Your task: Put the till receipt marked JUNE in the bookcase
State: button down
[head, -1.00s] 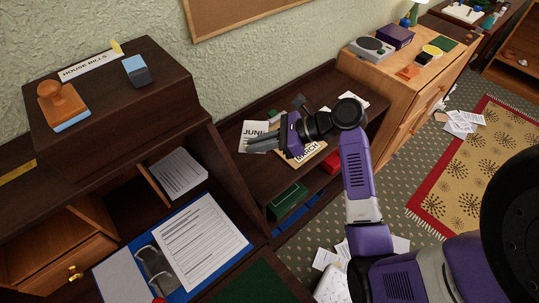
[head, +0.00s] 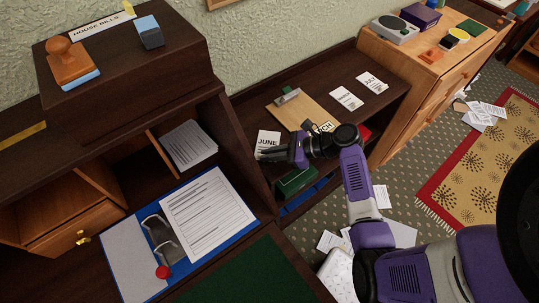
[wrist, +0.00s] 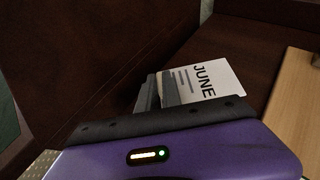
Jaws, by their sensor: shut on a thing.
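The till receipt marked JUNE (head: 268,139) is a white slip with dark print, and it also shows in the wrist view (wrist: 212,75). My gripper (head: 265,155) is shut on its near edge, with the printed part sticking out past the fingers. The gripper is low at the front left of the bookcase top (head: 245,112), beside its dark end. The bookcase is dark wood, with a green box (head: 297,182) on a shelf below the top. I cannot tell whether the receipt touches the wood.
A clipboard (head: 290,108) lies on the bookcase top, with another marked receipt partly hidden by my arm. The JULY receipt (head: 371,82) and another slip (head: 346,98) lie to its right. The desk (head: 225,90) stands close on the left. Papers (head: 330,241) litter the floor.

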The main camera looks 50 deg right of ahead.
jog(key=shift+f, duration=0.15)
jog(key=c, duration=1.5)
grip_release()
jog(key=v, duration=1.2)
jog(key=shift+p, duration=0.3)
